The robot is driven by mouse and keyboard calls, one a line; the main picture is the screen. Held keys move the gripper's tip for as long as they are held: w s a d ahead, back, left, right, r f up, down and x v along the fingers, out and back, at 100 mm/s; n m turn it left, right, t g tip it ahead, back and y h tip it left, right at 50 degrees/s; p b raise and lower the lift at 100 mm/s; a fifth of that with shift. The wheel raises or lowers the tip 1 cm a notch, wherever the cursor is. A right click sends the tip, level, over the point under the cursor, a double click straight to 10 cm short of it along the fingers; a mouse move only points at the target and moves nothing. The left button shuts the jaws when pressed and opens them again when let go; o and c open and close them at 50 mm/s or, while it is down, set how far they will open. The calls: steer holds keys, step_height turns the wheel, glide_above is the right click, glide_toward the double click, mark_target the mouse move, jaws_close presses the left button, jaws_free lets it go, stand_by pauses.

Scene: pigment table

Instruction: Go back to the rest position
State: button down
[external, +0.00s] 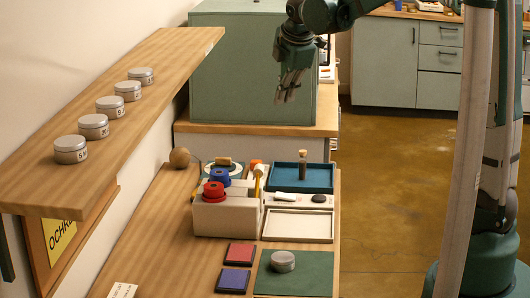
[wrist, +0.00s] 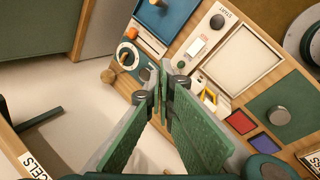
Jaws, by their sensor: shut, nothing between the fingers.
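My gripper (external: 290,86) is raised well above the far end of the wooden table (external: 160,214), in front of the green cabinet. Its fingers are together and hold nothing. In the wrist view, my gripper (wrist: 165,72) shows its two green finger pads meeting at the tips, with the table far below them. Nothing touches the gripper.
Several grey tins stand on the wooden shelf (external: 152,90) at left. A green cabinet (external: 235,75) stands behind.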

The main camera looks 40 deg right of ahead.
steer(key=s+a+m+t+y, duration=0.1)
steer(key=s+m, duration=0.7)
steer(key=s, duration=0.8)
steer(key=s+a+m+t, duration=0.1)
steer(key=s+a+m, duration=0.3)
steer(key=s, duration=1.2)
steer(key=m, duration=0.3)
steer(key=shift+s+a+r+m+y, duration=0.15)
steer(key=shift+s+a+m+y, duration=0.2)
steer(key=shift+m+y, duration=0.05)
